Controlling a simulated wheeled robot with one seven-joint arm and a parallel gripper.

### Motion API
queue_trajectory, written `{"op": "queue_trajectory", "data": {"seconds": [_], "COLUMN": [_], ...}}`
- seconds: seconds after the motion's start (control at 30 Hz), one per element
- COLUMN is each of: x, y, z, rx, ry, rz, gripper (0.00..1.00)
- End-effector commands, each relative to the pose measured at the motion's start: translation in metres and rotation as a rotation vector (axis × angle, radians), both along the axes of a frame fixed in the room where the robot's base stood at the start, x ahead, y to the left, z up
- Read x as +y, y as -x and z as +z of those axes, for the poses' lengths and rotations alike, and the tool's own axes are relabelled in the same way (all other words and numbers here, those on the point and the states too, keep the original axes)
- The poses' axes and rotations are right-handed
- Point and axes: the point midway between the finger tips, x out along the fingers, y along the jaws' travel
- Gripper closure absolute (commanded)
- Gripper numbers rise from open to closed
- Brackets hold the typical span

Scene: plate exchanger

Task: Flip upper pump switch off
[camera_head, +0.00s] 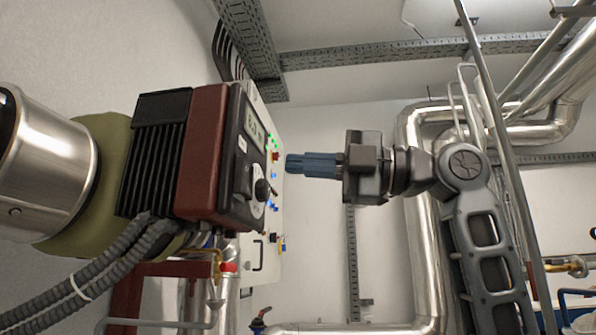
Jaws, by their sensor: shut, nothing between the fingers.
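A pale control panel (265,262) stands edge-on behind the pump head and shows as a narrow strip. Small green lights, a red part (276,156), blue lights (275,208) and small dark switch-like parts show on its face. A black knob (274,238) is lower on it. I cannot tell which part is the upper pump switch or how it is set. My gripper (289,163), with blue fingers, is shut and empty. It points left at the panel, close to the red part; I cannot tell whether it touches anything.
A dark red and black pump head (205,155) with a display and black knob (262,190) fills the left and hides much of the panel. Silvery pipes (424,240) stand behind my arm. Cable trays (380,52) run overhead. Open air lies below my gripper.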

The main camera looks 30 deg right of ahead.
Motion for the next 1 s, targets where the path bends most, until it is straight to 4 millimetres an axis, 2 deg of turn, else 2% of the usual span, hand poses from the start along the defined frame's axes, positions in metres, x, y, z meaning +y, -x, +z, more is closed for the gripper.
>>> {"op": "queue_trajectory", "data": {"seconds": [0.5,0.7,1.0], "x": [-0.060,-0.067,-0.067], "y": [0.042,0.048,0.048], "z": [0.008,0.010,0.010], "rx": [-0.001,0.000,0.000], "ry": [0.000,0.000,0.000], "rz": [-0.002,0.000,0.000], "gripper": [1.00,1.00,1.00]}}
